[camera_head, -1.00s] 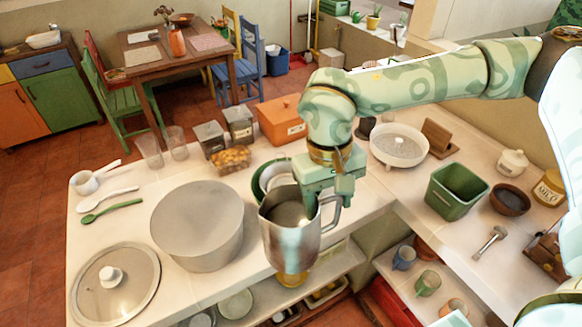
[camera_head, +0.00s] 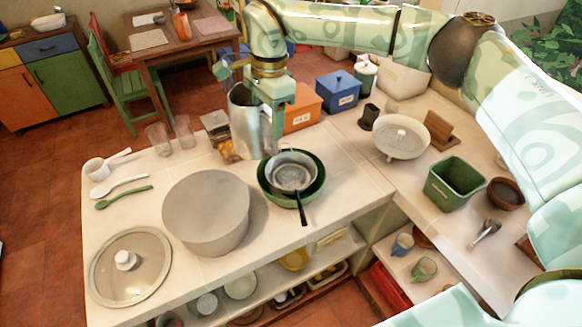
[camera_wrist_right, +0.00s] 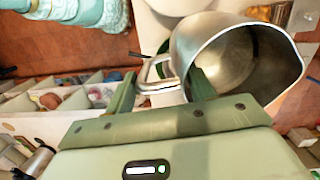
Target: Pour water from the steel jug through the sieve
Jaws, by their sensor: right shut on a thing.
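The steel jug (camera_head: 242,112) hangs from my right gripper (camera_head: 276,112), roughly upright, behind and left of the sieve. In the right wrist view my right gripper (camera_wrist_right: 162,88) is shut on the handle of the jug (camera_wrist_right: 284,72). The jug's open mouth and grey inside show there; I cannot tell how much water it holds. The sieve (camera_head: 291,176), round and grey with a dark handle toward the front, rests in a green bowl (camera_head: 264,186) on the counter. The jug is apart from the sieve in the head view. My left gripper is not in view.
A large grey round pot (camera_head: 206,208) and a glass lid (camera_head: 130,268) stand left of the bowl. Orange (camera_head: 301,112) and blue (camera_head: 338,90) boxes are behind. A white colander (camera_head: 401,138) and a green bin (camera_head: 454,183) stand right.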

